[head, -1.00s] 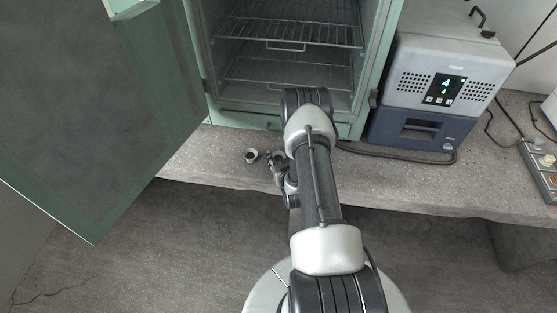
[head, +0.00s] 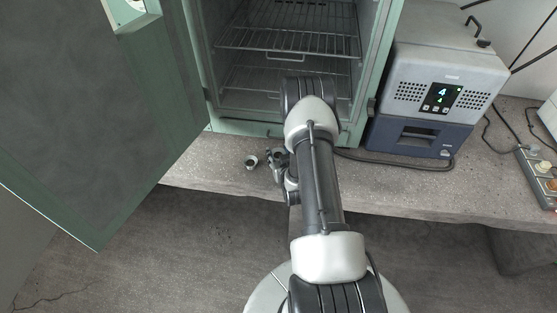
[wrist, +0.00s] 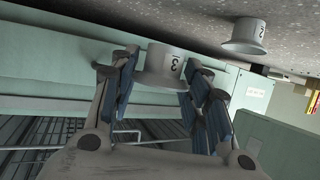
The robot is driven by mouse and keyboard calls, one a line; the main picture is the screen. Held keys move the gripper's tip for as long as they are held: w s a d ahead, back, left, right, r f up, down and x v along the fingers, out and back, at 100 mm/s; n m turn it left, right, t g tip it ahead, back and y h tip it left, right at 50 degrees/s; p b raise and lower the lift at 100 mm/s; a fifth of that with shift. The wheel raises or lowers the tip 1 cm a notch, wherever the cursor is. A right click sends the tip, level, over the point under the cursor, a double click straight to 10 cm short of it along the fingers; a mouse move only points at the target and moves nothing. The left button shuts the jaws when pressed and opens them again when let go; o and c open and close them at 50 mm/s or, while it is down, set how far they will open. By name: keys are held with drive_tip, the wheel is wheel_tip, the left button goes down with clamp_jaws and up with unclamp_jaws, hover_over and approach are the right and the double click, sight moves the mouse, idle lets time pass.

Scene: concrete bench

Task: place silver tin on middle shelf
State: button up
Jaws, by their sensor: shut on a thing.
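A small silver-grey tin (wrist: 163,64) with a flared rim and a dark number mark sits between the fingers of my gripper (wrist: 166,72) in the wrist view. My gripper is shut on it. In the head view my gripper (head: 274,157) is low over the bench front, left of my forearm, and the held tin is hard to make out there. The open green cabinet (head: 205,120) stands behind, with an upper wire shelf (head: 290,42) and a lower wire shelf (head: 250,80). Both look empty where visible. The cabinet's top is out of frame, and my arm hides part of its lower front.
A second, similar tin (head: 251,162) stands on the bench left of my gripper; it also shows in the wrist view (wrist: 244,37). The open cabinet door (head: 105,120) fills the left. A grey-and-blue device (head: 437,85) stands right of the cabinet, with a cable along the bench.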

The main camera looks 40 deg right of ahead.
wheel_tip(320, 180, up, 14)
drive_tip(key=p, duration=0.3)
drive_tip(key=w+a+r+n+t+y, duration=0.1)
drive_tip(key=w+a+r+n, duration=0.1)
drive_tip(key=w+a+r, duration=0.35)
drive_tip(key=w+a+r+n+y, duration=0.1)
drive_tip(key=w+a+r+y, duration=0.1)
drive_tip(key=a+r, duration=0.65)
drive_tip(key=a+r+n+y, duration=0.1)
drive_tip(key=a+r, duration=0.3)
drive_tip(key=a, duration=0.5)
drive_tip(key=a+r+n+y, duration=0.1)
drive_tip(key=a+r, duration=0.3)
drive_tip(key=a, duration=0.4)
drive_tip(key=shift+s+a+r+t+y, duration=0.3)
drive_tip(key=shift+s+a+y, duration=0.1)
drive_tip(key=shift+s+y, duration=0.1)
